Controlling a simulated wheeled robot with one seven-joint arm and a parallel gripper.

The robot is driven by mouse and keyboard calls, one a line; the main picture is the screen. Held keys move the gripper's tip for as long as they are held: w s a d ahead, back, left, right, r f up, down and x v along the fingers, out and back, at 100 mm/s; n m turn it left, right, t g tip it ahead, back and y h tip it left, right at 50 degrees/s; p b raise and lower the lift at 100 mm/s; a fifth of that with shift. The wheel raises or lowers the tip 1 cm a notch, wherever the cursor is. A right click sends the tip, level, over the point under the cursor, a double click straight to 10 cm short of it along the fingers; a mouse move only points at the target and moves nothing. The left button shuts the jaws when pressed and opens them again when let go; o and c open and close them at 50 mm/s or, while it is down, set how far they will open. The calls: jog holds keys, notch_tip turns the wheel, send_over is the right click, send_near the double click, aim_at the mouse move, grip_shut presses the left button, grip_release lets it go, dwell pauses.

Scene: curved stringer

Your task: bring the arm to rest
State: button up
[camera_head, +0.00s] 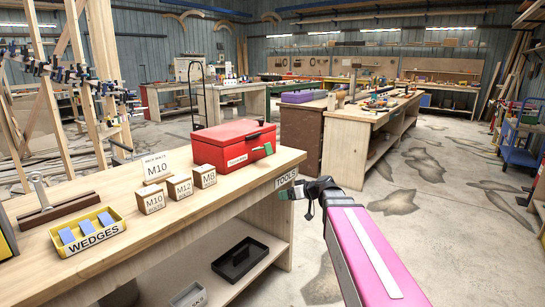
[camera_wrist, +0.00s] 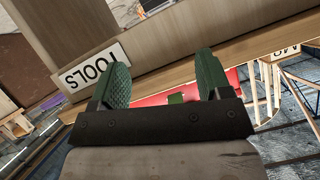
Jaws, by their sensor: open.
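My gripper (camera_head: 285,193) is at the right end of the wooden workbench (camera_head: 225,185), close to its corner with the TOOLS label (camera_head: 286,178). In the wrist view my gripper (camera_wrist: 162,72) has its two green fingers spread apart with nothing held between them. The bench edge (camera_wrist: 190,50) and the TOOLS label (camera_wrist: 92,68) show just beyond the fingertips. Whether the fingers touch the bench cannot be told. My pink arm link runs from the lower right of the head view up to the gripper.
On the bench are a red toolbox (camera_head: 233,144), several labelled wooden boxes such as M12 (camera_head: 180,187), and a yellow WEDGES tray (camera_head: 88,232). A black tray (camera_head: 240,259) lies on the lower shelf. Open floor (camera_head: 440,215) lies to the right.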

jog(key=s+d+f+m+g+h, duration=0.3)
jog(key=s+d+f+m+h, duration=0.1)
jog(key=s+f, duration=0.5)
jog(key=s+d+f+m+g+h, duration=0.4)
jog(key=s+d+f+h, duration=0.2)
jog(key=s+f, duration=0.3)
notch_tip(320, 180, down, 3)
jog(key=shift+s+d+f+h, duration=0.1)
jog(key=shift+s+d+h, duration=0.3)
jog(key=shift+d, duration=0.35)
jog(key=shift+c, duration=0.3)
